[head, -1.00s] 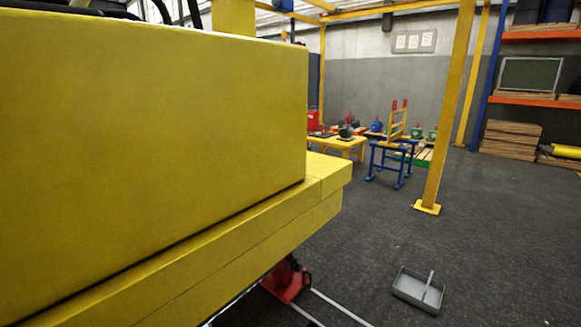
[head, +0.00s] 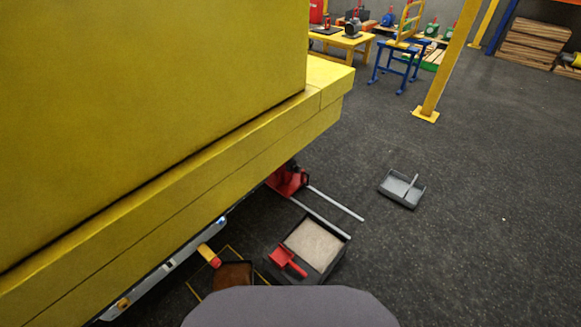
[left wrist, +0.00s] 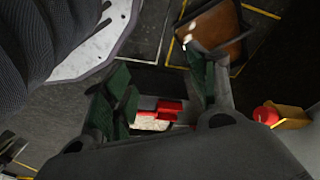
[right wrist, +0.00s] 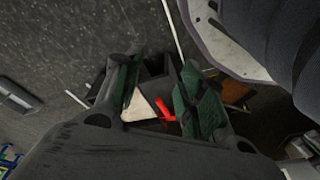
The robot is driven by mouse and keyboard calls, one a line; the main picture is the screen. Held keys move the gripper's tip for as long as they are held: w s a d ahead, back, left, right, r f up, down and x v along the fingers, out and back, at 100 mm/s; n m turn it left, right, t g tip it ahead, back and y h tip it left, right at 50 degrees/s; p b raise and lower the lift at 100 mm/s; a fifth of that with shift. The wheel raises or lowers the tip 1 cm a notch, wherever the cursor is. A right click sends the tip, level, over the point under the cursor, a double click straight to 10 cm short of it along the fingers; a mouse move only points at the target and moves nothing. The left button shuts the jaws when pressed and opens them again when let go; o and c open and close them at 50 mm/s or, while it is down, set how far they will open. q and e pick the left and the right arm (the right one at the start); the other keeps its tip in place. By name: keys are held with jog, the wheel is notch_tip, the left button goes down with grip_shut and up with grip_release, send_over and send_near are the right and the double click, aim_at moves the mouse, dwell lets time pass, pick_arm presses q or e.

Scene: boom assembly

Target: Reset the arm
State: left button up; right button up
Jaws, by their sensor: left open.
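My left gripper (left wrist: 160,95) shows in the left wrist view with its green-padded fingers spread apart and nothing between them. My right gripper (right wrist: 165,95) shows in the right wrist view, also with green-padded fingers apart and no object held. Beyond both grippers, lower down on the floor, is a black box with pale contents (head: 313,244) and a red scoop-like item (head: 287,262). The box's pale contents also show past the right fingers (right wrist: 142,108). Neither gripper nor arm shows in the head view.
A large yellow boom structure (head: 150,110) fills the left of the head view, with a ledge jutting right. A brown-bottomed tray (head: 235,275) lies beside the black box. A grey dustpan-like tray (head: 402,188) lies on open floor. A blue stand (head: 400,65) and yellow post (head: 445,65) stand farther back.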

pick_arm(q)
jog(key=s+a+p, duration=0.3)
jog(key=s+p, duration=0.6)
jog(key=s+a+r+g+p, duration=0.1)
jog(key=s+a+p, duration=0.2)
jog(key=s+p, duration=0.5)
jog(key=shift+s+a+r+y+p, duration=0.3)
jog(key=shift+s+y+p, duration=0.1)
jog(key=shift+s, duration=0.75)
pick_arm(e)
jog(key=s+d, duration=0.3)
jog(key=s, duration=0.6)
jog(key=s+d+r+g, duration=0.1)
jog(key=s+d, duration=0.2)
jog(key=s, duration=0.7)
jog(key=shift+s+d+r+h, duration=0.15)
jog(key=shift+d+r+h, duration=0.15)
jog(key=shift+h, duration=0.1)
pick_arm(q)
jog(key=shift+f, duration=0.15)
pick_arm(e)
jog(key=shift+f, duration=0.15)
